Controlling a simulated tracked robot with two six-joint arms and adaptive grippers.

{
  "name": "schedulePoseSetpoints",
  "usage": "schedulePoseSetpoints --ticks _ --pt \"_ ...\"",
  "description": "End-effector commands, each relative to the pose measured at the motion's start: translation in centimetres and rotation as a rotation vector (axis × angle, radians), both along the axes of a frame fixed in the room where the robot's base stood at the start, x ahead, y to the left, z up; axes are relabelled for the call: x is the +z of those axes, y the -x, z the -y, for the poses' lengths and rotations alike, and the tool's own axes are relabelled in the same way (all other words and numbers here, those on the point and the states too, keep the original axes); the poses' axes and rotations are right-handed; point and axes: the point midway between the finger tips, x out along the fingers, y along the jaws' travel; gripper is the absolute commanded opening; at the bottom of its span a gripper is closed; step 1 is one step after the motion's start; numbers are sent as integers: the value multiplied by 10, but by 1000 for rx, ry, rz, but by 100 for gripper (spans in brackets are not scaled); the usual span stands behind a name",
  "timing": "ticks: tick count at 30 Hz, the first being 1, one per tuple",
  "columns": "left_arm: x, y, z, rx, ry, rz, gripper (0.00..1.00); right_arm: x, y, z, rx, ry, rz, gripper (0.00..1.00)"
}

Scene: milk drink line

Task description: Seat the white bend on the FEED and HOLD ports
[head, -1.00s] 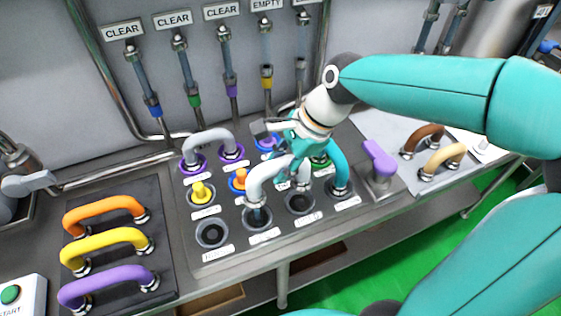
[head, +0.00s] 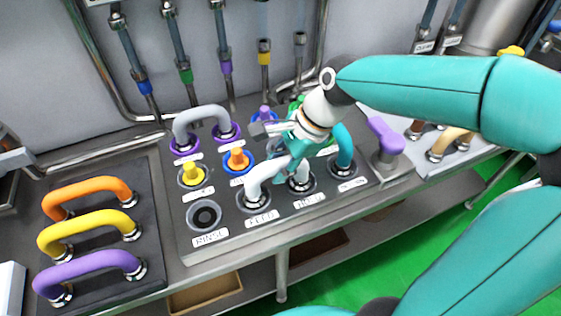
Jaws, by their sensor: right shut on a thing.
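The white bend (head: 262,175) stands upright over the front row of the panel. Its left end is at the FEED port (head: 253,205) and its right end at the HOLD port (head: 302,190). Both ends appear to be down in the port rings; how deep they sit I cannot tell. My right gripper (head: 292,158) is shut on the top of the white bend and hides part of it. My left gripper is not in view.
A teal bend (head: 344,150) stands close right of my gripper. A grey bend (head: 200,112) stands behind left. The RINSE port (head: 205,215) is open. Orange (head: 88,188), yellow (head: 90,228) and purple bends (head: 88,272) lie on the left rack. A purple handle (head: 385,135) stands right.

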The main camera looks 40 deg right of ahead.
Motion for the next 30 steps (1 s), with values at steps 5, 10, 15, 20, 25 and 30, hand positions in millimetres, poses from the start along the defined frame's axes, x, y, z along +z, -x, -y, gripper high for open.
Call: schedulePoseSetpoints --ticks 5,10,15,20,25,30 --pt "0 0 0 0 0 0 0 1 -1 0 -1 -1 3 0" --pt "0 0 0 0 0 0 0 1 -1 0 0 0 2 44" --pt "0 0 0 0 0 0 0 0 -1 0 0 0 2 60" --pt "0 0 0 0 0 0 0 -1 0 0 3 0 -1 60" --pt "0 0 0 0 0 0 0 4 1 1 1 0 0 60" --pt "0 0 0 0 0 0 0 23 5 8 -1 1 5 60"
